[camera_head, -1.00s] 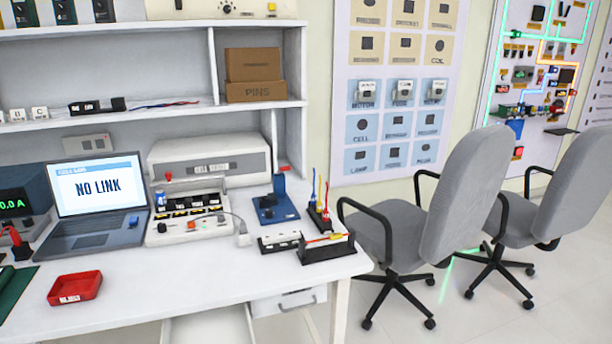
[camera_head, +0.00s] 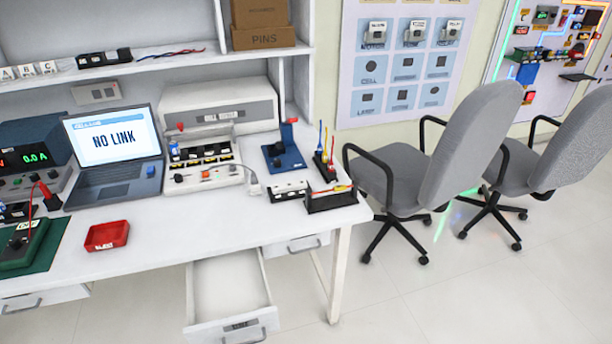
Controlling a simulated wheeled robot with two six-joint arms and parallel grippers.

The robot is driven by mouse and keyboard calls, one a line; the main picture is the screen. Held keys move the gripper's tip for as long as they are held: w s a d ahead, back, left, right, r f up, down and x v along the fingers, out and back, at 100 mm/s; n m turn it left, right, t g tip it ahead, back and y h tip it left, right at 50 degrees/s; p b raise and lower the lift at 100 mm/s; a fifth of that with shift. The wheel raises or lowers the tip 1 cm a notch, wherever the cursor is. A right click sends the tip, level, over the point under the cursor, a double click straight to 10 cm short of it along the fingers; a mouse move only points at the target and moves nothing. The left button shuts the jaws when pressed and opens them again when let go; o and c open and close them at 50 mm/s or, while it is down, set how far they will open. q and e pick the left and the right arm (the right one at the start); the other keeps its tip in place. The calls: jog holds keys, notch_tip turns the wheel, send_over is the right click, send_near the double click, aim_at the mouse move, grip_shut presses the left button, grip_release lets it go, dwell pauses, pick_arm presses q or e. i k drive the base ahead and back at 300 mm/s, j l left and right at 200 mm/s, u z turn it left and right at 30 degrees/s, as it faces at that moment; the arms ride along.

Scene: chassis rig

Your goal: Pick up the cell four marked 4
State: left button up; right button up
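No cell with a readable 4 shows. A white cell tester (camera_head: 215,176) stands on the bench right of the laptop. Its rack of dark slots (camera_head: 203,153) seems to hold several small cells, too small to read. A small blue cell-like piece (camera_head: 174,150) stands at the rack's left end. A black-and-white holder (camera_head: 289,191) lies near the bench's right end, its contents unclear. Neither of my grippers is in view.
A laptop (camera_head: 112,150) reads NO LINK. A red tray (camera_head: 107,236), a blue fixture (camera_head: 284,155) and a black rack (camera_head: 331,198) stand on the white bench (camera_head: 190,225). An open drawer (camera_head: 228,290) juts out below. Grey chairs (camera_head: 455,150) stand at right.

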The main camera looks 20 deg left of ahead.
aim_at(174, 147)
jog(key=j+u, duration=0.1)
jog(key=u, duration=0.95)
